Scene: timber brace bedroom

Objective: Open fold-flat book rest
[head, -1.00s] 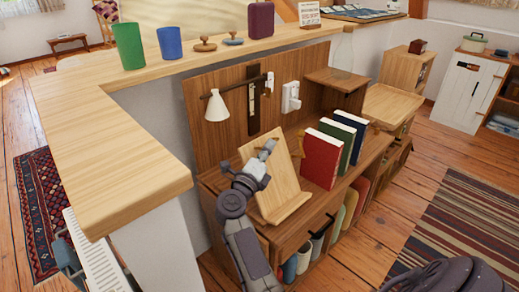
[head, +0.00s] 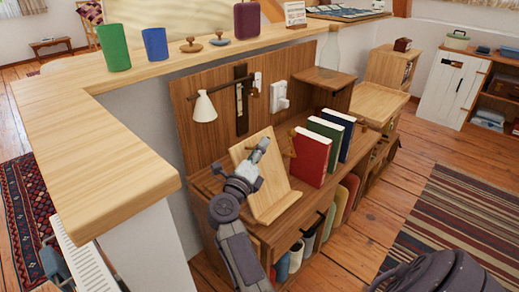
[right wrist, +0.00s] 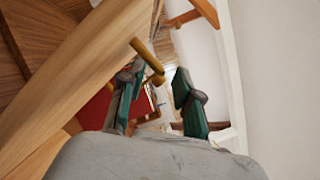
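The book rest (head: 279,187) is a pale wooden panel with a ledge along its bottom, on the brown wooden desk unit. Its panel stands up, leaning back, with the ledge in front. My right gripper (head: 262,146) is at the panel's upper left part, overlapping its face in the head view. In the right wrist view, the fingers of my right gripper (right wrist: 155,103) are apart. A pale wooden board, apparently the book rest (right wrist: 85,80), lies just left of them. A small brass-coloured piece (right wrist: 148,60) shows beyond the fingertips; contact is unclear. My left gripper is not visible.
Red (head: 311,157), green and blue books stand right of the book rest. A white lamp (head: 204,107) hangs from the back panel behind. A raised wooden ledge (head: 120,150) with cups runs along the left and back. Floor is open at the right.

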